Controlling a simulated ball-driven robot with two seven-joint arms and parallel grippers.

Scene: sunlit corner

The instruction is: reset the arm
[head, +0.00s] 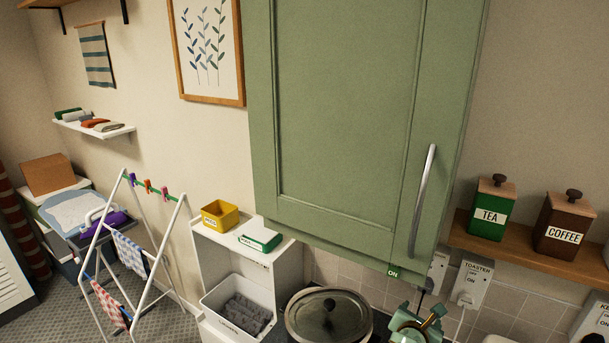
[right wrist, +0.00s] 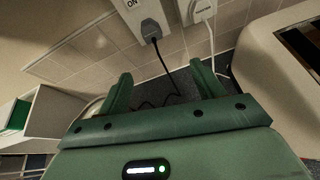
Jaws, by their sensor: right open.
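My right gripper (head: 419,318) is green and shows at the bottom edge of the head view, below the green wall cabinet and right of a lidded pot. In the right wrist view its two fingers (right wrist: 162,84) stand wide apart with nothing held between them. A black cable and its plug (right wrist: 151,32) show beyond the fingers; I cannot tell how far off they are. My left gripper is not in view.
The green cabinet (head: 345,110) with a long handle (head: 422,200) hangs above. The lidded pot (head: 329,316) stands close on the left. A shelf (head: 520,262) with tea (head: 490,212) and coffee (head: 565,226) tins is at right. A drying rack (head: 165,235) stands at left.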

